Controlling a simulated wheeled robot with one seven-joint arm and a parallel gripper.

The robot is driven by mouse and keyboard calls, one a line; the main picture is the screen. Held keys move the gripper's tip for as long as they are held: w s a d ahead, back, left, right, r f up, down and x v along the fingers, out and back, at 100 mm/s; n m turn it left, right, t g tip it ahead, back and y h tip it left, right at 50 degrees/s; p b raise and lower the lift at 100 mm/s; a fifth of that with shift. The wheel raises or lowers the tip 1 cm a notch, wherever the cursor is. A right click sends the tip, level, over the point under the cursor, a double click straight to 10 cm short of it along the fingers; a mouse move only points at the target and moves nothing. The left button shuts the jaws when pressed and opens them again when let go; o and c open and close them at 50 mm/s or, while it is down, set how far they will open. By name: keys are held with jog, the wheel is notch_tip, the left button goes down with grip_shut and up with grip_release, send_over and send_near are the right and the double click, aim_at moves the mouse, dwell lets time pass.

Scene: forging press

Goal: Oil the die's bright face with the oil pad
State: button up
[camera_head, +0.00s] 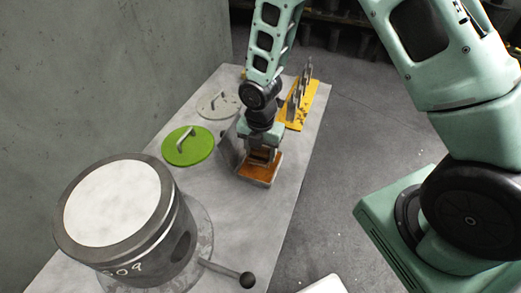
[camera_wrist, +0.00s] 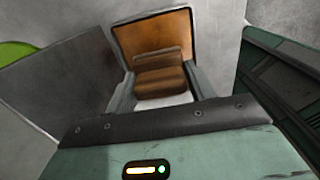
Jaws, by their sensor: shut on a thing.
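The die appears to be the large dark grey cylinder (camera_head: 170,240) at the lower left of the head view. Its round bright face (camera_head: 113,203) points up and looks dry and pale. The oil pad is an orange-brown rectangular block (camera_head: 258,172) low over the table, at the far right of the die. The wrist view shows its orange plate and brown handle (camera_wrist: 160,75). My gripper (camera_wrist: 160,92) is shut on that handle, with a finger on each side. I cannot tell whether the pad touches the table or stands in a shallow tray.
A green disc with a handle (camera_head: 187,147) and a pale grey one (camera_head: 217,105) lie left of my gripper. A grey slanted plate (camera_wrist: 65,75) stands close beside the pad. A yellow rack (camera_head: 302,108) is behind. A ball-ended lever (camera_head: 228,273) sticks out from the die.

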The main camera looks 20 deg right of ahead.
jog(key=shift+f+b, duration=0.35)
jog(key=shift+f, duration=0.25)
dwell(1.4)
jog(key=shift+r+p, duration=3)
jog(key=shift+r, duration=0.55)
